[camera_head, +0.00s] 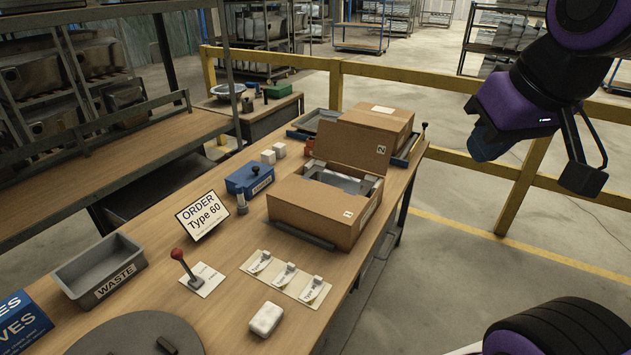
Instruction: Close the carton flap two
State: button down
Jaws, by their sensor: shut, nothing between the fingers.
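An open brown carton (325,220) stands on the wooden workbench. Its near flap (312,203) lies flat over the front part of the opening. Its far flap (352,147) stands upright at the back, with a small label near its right edge. A grey metal item (345,181) shows inside through the gap between the flaps. My gripper (583,179) appears as a black end piece at the upper right, well to the right of the carton and apart from it. It is shut and empty.
A closed carton (383,119) stands behind the open one. A blue box (248,180), order sign (202,214), grey waste bin (97,270), red-knobbed lever (184,266) and label cards (284,278) occupy the bench (225,300). A yellow railing (440,88) runs behind. Floor to the right is clear.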

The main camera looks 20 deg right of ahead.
aim_at(368, 150)
jog(key=i+l+u, duration=0.1)
jog(key=l, duration=0.5)
jog(key=i+l+u, duration=0.1)
jog(key=l, duration=0.5)
jog(key=i+l+u, duration=0.1)
jog(key=l, duration=0.5)
jog(key=i+l+u, duration=0.1)
jog(key=l, duration=0.5)
jog(key=i+l+u, duration=0.35)
jog(key=i+l, duration=0.75)
jog(key=l, duration=0.15)
